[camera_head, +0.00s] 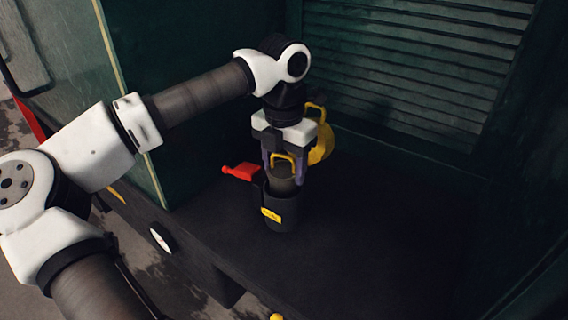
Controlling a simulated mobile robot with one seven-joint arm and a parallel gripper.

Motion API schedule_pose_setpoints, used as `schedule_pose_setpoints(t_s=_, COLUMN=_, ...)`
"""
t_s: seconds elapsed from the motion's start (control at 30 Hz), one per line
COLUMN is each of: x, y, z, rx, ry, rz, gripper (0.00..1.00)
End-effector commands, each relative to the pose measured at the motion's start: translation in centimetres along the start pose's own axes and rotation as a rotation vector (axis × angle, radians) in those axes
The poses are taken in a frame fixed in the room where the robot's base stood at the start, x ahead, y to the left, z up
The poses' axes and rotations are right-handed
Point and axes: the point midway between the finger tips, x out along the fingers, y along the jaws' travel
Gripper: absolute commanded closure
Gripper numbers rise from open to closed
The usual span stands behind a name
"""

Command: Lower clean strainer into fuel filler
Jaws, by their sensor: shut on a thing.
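The strainer (284,186) is a grey-brown cylinder with a yellow loop handle (283,157) on top. My gripper (283,176) points down and is shut on the strainer near its handle, one finger on each side. The fuel filler (287,220) is a dark upright cylinder with a yellow label, standing on the dark deck directly below. The strainer's lower part is hidden by the filler's near wall and seems to be inside its mouth. How deep it sits, I cannot tell.
A yellow round part (322,146), perhaps the filler's cap, stands raised just behind and right of the filler. A red lever (241,171) sticks out to the left. A louvred green wall (410,70) rises behind. The deck (370,240) at right is clear.

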Motion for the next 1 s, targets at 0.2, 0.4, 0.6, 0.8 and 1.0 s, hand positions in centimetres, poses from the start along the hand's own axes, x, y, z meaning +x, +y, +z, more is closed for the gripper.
schedule_pose_setpoints(t_s=0.2, x=0.2, y=0.0, z=0.0, rx=0.0, ry=0.0, rz=0.0, gripper=0.67)
schedule_pose_setpoints(t_s=0.4, x=0.2, y=0.0, z=0.0, rx=0.0, ry=0.0, rz=0.0, gripper=0.67)
schedule_pose_setpoints(t_s=0.6, x=0.5, y=0.0, z=0.0, rx=0.0, ry=0.0, rz=0.0, gripper=0.67)
schedule_pose_setpoints(t_s=0.8, x=1.8, y=0.0, z=0.0, rx=0.0, ry=0.0, rz=0.0, gripper=0.67)
schedule_pose_setpoints(t_s=1.0, x=2.2, y=0.0, z=0.0, rx=0.0, ry=0.0, rz=0.0, gripper=0.67)
